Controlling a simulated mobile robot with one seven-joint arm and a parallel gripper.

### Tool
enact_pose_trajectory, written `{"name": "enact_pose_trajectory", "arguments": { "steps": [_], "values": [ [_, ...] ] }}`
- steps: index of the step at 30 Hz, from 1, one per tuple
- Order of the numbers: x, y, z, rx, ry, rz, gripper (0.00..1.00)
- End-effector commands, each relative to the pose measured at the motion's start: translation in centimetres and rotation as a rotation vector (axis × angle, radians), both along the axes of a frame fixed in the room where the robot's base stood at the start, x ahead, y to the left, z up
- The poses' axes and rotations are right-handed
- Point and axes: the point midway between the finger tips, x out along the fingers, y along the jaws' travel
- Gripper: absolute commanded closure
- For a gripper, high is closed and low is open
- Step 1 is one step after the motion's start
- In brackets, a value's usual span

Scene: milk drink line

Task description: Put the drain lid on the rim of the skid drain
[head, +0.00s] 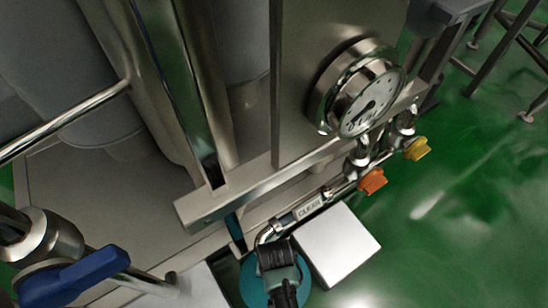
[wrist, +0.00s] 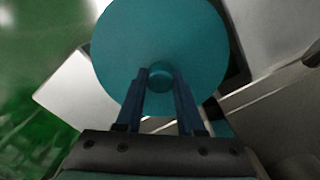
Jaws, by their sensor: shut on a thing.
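The drain lid is a flat round teal disc with a small knob at its centre; it fills the upper middle of the wrist view (wrist: 155,30). My gripper (wrist: 160,76) has its two fingers shut on the knob. In the head view, the lid (head: 254,285) shows partly beneath my dark gripper, low in the middle of the picture. I cannot make out the skid drain or its rim; the lid may hide it. I cannot tell whether the lid touches anything below.
A white block (head: 342,245) stands close right of the lid. A labelled pipe (head: 310,207) with orange (head: 372,181) and yellow (head: 416,148) handles runs beside it. A gauge (head: 362,95), steel frame and blue-handled valve (head: 70,278) are near.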

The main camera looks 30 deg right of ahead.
Motion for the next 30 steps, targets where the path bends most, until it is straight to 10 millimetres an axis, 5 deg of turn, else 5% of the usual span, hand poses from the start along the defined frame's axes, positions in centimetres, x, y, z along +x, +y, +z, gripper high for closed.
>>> {"name": "enact_pose_trajectory", "arguments": {
  "steps": [3, 10, 23, 24, 28, 30],
  "values": [
    [1.4, 0.0, -0.3, -0.002, -0.004, 0.001, 1.00],
    [1.0, 0.0, -3.5, -0.001, -0.001, 0.000, 1.00],
    [1.0, 0.0, -3.7, -0.001, -0.001, 0.000, 1.00],
    [1.0, 0.0, -3.7, -0.001, -0.001, 0.000, 0.57],
    [1.0, 0.0, -3.7, -0.001, -0.001, 0.000, 0.34],
    [1.0, 0.0, -3.7, -0.001, -0.001, 0.000, 0.33]
  ]
}}
